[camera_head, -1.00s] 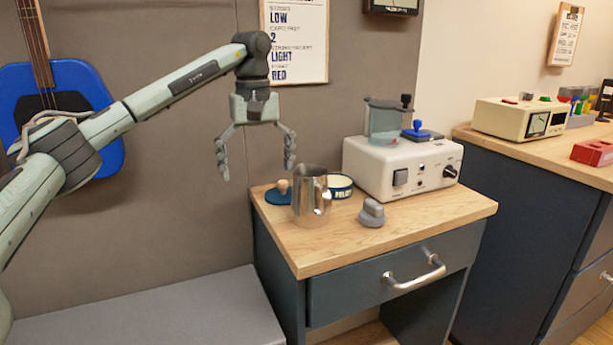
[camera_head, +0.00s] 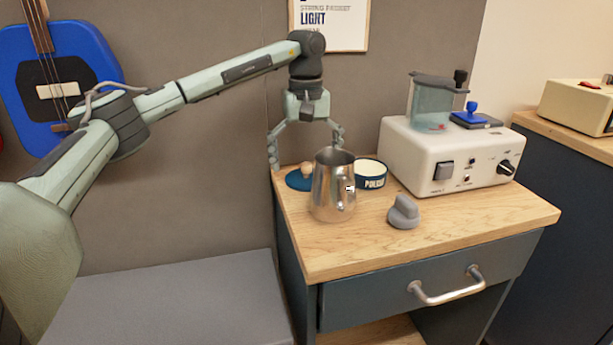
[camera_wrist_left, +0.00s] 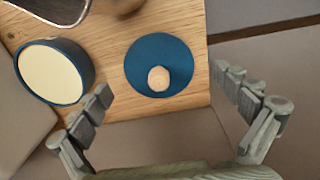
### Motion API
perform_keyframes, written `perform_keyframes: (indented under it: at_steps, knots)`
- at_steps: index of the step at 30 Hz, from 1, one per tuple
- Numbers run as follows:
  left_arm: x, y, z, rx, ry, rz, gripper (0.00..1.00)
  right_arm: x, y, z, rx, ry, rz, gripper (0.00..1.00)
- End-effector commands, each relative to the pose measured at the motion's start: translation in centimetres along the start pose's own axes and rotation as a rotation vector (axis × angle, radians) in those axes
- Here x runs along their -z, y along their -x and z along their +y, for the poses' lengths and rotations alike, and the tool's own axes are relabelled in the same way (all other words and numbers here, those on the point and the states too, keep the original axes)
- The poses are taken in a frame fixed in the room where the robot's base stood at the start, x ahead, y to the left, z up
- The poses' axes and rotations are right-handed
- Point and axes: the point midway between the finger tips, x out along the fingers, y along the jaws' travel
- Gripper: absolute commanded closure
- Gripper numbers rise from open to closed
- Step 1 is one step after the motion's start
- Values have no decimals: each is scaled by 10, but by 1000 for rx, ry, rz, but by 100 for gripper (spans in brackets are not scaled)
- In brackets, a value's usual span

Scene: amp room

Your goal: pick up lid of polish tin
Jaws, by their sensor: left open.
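The lid (camera_head: 299,181) is a flat blue disc with a pale wooden knob, lying on the wooden cabinet top near its back left corner. It also shows in the left wrist view (camera_wrist_left: 146,75), with the knob facing the camera. The polish tin (camera_head: 371,174) is round and blue with cream contents, open, to the right of the lid. My left gripper (camera_head: 306,150) is open and empty above the lid. In the left wrist view its fingers (camera_wrist_left: 162,110) spread to either side below the lid, not touching it. My right gripper is in neither view.
A metal pitcher (camera_head: 331,190) stands close in front of the lid and tin. A grey knobbed piece (camera_head: 404,212) lies to its right. A white machine (camera_head: 440,160) fills the back right. The front of the wooden top (camera_head: 430,240) is clear.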

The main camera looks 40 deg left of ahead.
Motion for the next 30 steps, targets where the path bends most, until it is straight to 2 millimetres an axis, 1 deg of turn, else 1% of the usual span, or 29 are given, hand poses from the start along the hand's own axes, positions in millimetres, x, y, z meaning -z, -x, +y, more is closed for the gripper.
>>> perform_keyframes:
  at_steps: [1, 3, 10, 17, 30]
  knots:
    - [0, -5, 0, 1, -1, 0, 0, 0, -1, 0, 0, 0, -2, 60]
    - [0, -9, 0, 0, -1, 0, 0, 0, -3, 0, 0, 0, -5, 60]
    - [0, -10, 0, -1, -1, 1, 0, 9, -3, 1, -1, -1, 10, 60]
    - [0, -10, 0, -1, -1, 1, 29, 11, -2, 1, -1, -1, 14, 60]
    - [0, -10, 0, 0, -1, 0, 83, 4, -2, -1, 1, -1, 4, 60]
